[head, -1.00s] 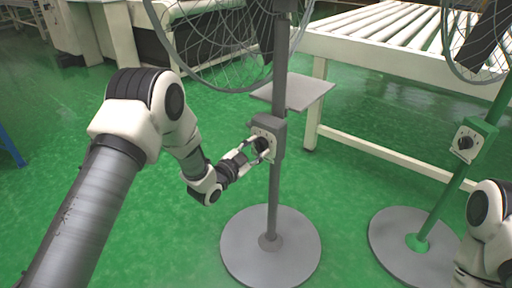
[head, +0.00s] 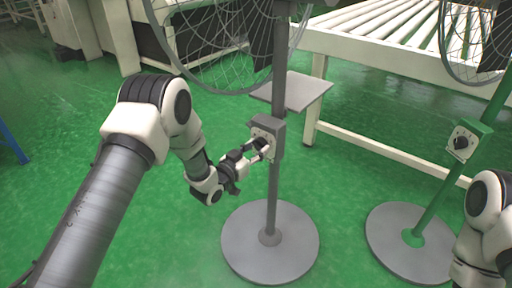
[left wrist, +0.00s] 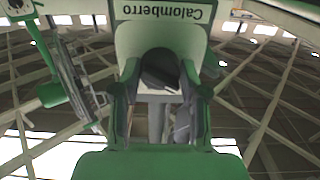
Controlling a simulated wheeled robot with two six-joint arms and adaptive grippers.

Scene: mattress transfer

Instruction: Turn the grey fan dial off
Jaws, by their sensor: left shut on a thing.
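The grey fan's control box (head: 277,138) is fixed to its grey pole, with a pale face and a black dial (head: 261,141) turned towards my left arm. My left gripper (head: 261,148) reaches it from the left and is shut on the dial. In the left wrist view the dark dial (left wrist: 160,68) sits between the two fingers, below a pale plate with upside-down lettering. The fingers partly cover the dial and its markings, so I cannot read its setting. My right arm shows at the right edge; its gripper is outside the picture.
A green fan (head: 470,140) with its own black dial stands at the right on a round grey base. The grey fan's round base (head: 270,262) rests on the green floor. A roller conveyor (head: 385,40) is behind. Open floor lies around my left arm.

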